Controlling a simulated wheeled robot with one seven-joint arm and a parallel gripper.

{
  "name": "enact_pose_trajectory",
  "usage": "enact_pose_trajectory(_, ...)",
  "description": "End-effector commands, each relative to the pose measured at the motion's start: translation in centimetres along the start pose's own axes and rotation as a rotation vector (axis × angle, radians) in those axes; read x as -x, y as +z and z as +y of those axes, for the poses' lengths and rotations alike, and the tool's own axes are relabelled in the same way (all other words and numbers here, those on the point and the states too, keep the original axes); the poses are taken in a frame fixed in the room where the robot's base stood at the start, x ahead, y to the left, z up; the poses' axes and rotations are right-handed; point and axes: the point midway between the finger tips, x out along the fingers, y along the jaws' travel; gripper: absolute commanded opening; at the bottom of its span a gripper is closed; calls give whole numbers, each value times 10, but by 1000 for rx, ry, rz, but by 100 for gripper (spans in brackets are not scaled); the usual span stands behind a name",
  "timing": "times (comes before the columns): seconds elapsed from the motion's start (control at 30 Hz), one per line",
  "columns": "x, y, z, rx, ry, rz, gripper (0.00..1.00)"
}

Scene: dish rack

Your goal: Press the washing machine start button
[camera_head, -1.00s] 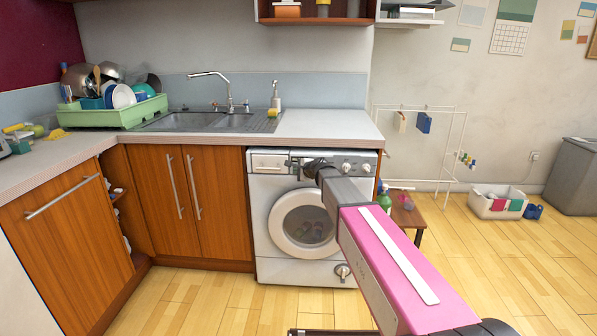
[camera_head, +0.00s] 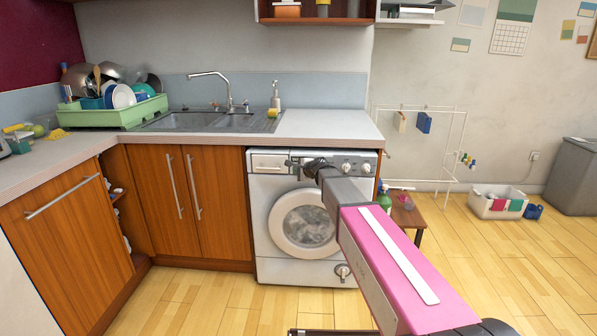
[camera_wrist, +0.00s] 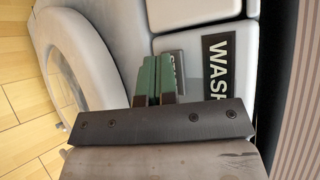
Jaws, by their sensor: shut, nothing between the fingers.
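The white washing machine (camera_head: 270,185) stands under the counter, with its control panel along the top and a round door (camera_head: 303,222) below. My gripper (camera_head: 294,163) is at the control panel, left of the knobs. In the wrist view its green fingers (camera_wrist: 157,75) are together with nothing held, their tips over a small grey plate (camera_wrist: 179,62) with partly covered lettering, beside a black label (camera_wrist: 216,65) beginning "WAS". The fingers hide part of the plate, and I cannot tell whether they touch it. The door window is filled with a grey-white, cloudy pattern.
The counter (camera_head: 322,126) overhangs the machine. Wooden cabinets (camera_head: 220,200) adjoin it on the left. A small wooden stool (camera_head: 408,214) with bottles stands to the right. A white drying rack (camera_head: 447,160) and a laundry basket (camera_head: 490,205) are farther right. The floor there is mostly open.

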Motion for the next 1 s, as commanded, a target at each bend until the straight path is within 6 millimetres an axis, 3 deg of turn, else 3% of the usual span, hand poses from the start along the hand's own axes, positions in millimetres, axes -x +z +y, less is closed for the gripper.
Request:
enact_pose_trajectory(0.67,11,8,8,0,0,0,0)
enact_pose_trajectory(1.0,30,21,22,0,0,0,0)
